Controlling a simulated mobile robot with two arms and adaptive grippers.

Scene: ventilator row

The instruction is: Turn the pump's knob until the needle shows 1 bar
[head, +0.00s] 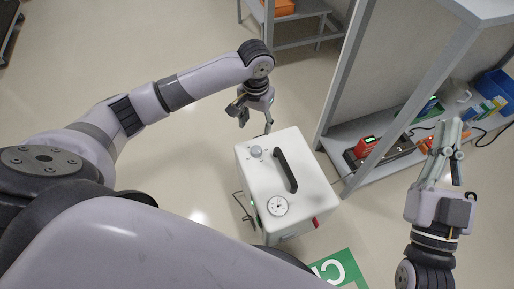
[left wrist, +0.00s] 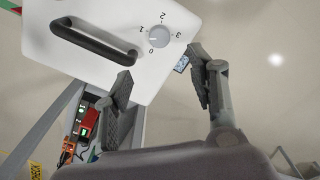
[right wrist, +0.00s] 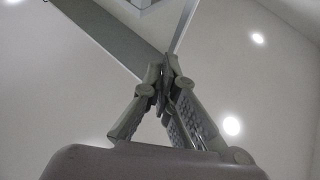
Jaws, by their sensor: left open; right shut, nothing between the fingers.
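The pump (head: 262,185) is a white box on the floor with a dark carrying handle (head: 286,170). Its pale round knob (head: 256,152) is on the top at the far end, and the round white gauge (head: 277,206) is at the near end. The needle is too small to read. In the left wrist view the knob (left wrist: 159,36) has a scale from 0 to 3 around it. My left gripper (head: 255,120) is open, with its fingers (left wrist: 160,68) apart and short of the knob, not touching it. My right gripper (head: 455,124) is shut and empty, far right of the pump.
A grey shelf unit (head: 345,100) stands right of the pump, holding a red device (head: 367,146) and a blue bin (head: 497,90). A green floor sign (head: 338,268) lies in front of the pump. The floor left of the pump is clear.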

